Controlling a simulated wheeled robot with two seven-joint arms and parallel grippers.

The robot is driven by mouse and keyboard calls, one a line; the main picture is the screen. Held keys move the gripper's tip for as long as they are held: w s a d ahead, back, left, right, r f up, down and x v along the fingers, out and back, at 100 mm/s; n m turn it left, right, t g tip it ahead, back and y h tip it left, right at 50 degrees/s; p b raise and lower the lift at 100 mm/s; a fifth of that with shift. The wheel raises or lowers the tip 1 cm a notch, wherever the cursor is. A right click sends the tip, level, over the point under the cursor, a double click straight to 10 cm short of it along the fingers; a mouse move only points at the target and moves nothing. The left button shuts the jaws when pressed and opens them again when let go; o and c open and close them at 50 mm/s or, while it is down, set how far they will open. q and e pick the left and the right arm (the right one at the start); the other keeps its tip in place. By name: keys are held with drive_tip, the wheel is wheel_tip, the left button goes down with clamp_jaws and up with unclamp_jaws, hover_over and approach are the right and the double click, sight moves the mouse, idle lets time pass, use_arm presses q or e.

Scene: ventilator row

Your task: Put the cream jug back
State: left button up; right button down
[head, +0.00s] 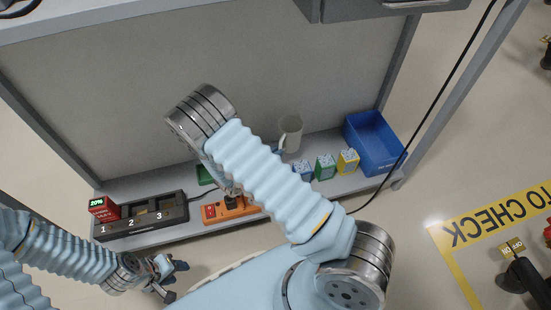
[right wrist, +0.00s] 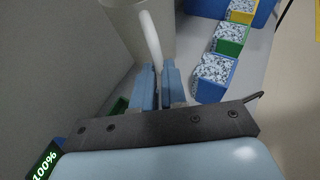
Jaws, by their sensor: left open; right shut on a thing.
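The cream jug (head: 291,132) is upright over the back of the low shelf, left of the small boxes; I cannot tell whether its base touches the shelf. In the right wrist view the jug (right wrist: 117,18) is at the top, its pale handle (right wrist: 150,38) running down between my fingers. My right gripper (right wrist: 160,76) is shut on that handle; in the head view my own forearm hides it. My left gripper (head: 172,281) is open and empty, in front of the shelf at the lower left.
Blue, green and yellow patterned boxes (head: 325,166) stand right of the jug, before a blue bin (head: 376,142). A charger (head: 140,218) numbered 1 to 3, a red 20% block (head: 103,207) and an orange power strip (head: 232,209) occupy the left. A black cable (head: 428,116) crosses the right.

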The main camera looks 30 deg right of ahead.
drive_tip(key=shift+w+d+f+b, duration=0.3)
drive_tip(key=shift+w+f, duration=0.3)
drive_tip(key=shift+f, duration=0.75)
drive_tip(key=shift+w+d+f+b, duration=0.15)
drive_tip(key=shift+w+d+f, duration=0.35)
drive_tip(key=shift+f, duration=0.9)
drive_tip(key=shift+w+d+f+b, duration=0.25)
drive_tip(key=shift+w+f, duration=0.4)
drive_tip(key=shift+f, duration=0.7)
drive_tip(key=shift+f, duration=0.2)
drive_tip(key=c, duration=1.2)
unclamp_jaws()
drive_tip(key=shift+r, duration=0.1)
